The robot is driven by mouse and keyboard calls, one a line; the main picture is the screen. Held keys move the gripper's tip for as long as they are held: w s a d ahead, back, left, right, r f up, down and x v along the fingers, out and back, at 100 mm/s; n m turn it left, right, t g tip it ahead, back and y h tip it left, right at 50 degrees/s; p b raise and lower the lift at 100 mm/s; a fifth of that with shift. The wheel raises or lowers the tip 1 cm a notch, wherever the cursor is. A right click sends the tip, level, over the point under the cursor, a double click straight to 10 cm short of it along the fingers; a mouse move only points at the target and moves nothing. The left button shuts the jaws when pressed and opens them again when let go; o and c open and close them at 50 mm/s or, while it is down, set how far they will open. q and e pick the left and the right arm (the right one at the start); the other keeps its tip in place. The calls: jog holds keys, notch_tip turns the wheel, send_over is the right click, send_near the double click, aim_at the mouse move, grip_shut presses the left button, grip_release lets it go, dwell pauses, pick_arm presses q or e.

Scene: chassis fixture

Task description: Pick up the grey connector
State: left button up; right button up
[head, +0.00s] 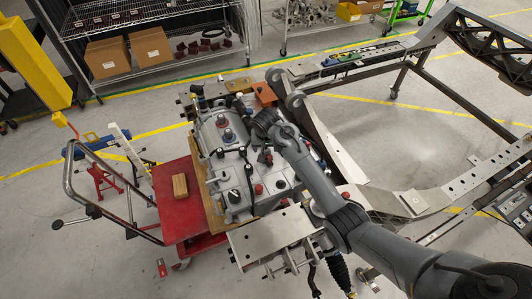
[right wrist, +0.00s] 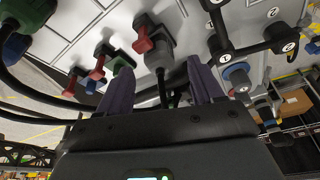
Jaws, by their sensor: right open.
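The grey connector (right wrist: 157,55) shows in the right wrist view, plugged in at the underside of a pale panelled unit, with a dark cable running from it. My right gripper (right wrist: 161,82) is open, with one dark finger on each side of the connector's cable end. I cannot tell whether either finger touches it. In the head view my right arm comes in from the lower right and reaches over the grey metal unit (head: 213,137); the arm covers part of it, and the connector is not clear there. My left gripper is not in view.
In the right wrist view, a red-levered connector (right wrist: 143,36), a green connector (right wrist: 121,63) and a blue connector (right wrist: 238,78) sit close around. In the head view, a red cart (head: 172,208) carries a wooden block (head: 180,186). The metal chassis frame (head: 345,165) lies to the right.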

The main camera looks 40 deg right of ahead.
aim_at(266, 149)
jog(key=shift+w+d+b+x, duration=0.1)
jog(key=shift+d+b+x, duration=0.05)
jog(key=shift+x, duration=1)
jog(key=shift+w+d+b+x, duration=0.15)
jog(key=shift+d+x, duration=0.05)
jog(key=shift+x, duration=1)
jog(key=shift+w+f, duration=0.1)
jog(key=shift+f, duration=0.2)
jog(key=shift+c, duration=0.3)
grip_shut()
